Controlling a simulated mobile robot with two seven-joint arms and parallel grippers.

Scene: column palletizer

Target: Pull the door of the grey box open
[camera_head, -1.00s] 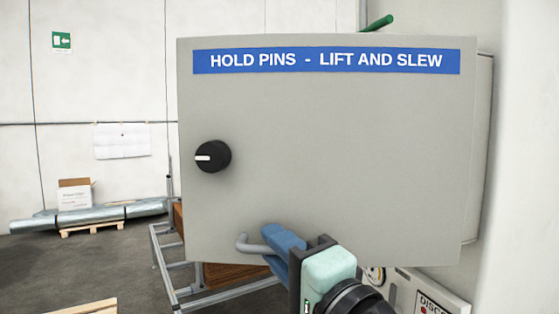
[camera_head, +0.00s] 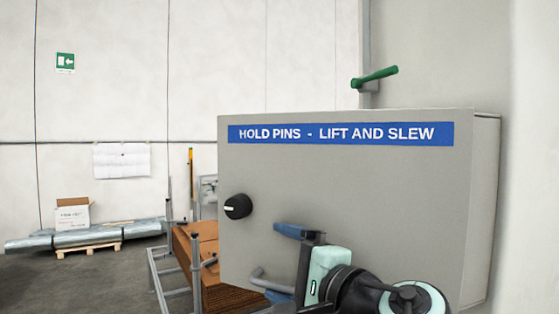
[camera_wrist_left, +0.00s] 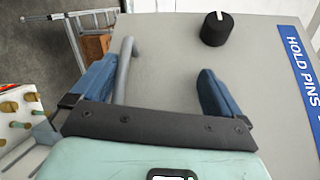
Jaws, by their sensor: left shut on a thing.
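The grey box (camera_head: 487,200) fills the right of the head view. Its flat door (camera_head: 360,190) faces me, with a blue "HOLD PINS - LIFT AND SLEW" label (camera_head: 340,134) and a black knob (camera_head: 238,206). No opening shows along the visible door edges. A grey bent handle (camera_head: 257,276) sits low on the door. My left gripper (camera_head: 286,265) is at this handle and shut on it. In the left wrist view the handle (camera_wrist_left: 124,68) lies between the blue fingers, beside the left one. My right gripper is not in view.
A green lever (camera_head: 375,77) sticks out above the box. A metal frame with brown boards (camera_head: 205,250) stands below left of the door. Wrapped rolls and a carton (camera_head: 72,214) lie farther back left. Grey floor shows at lower left.

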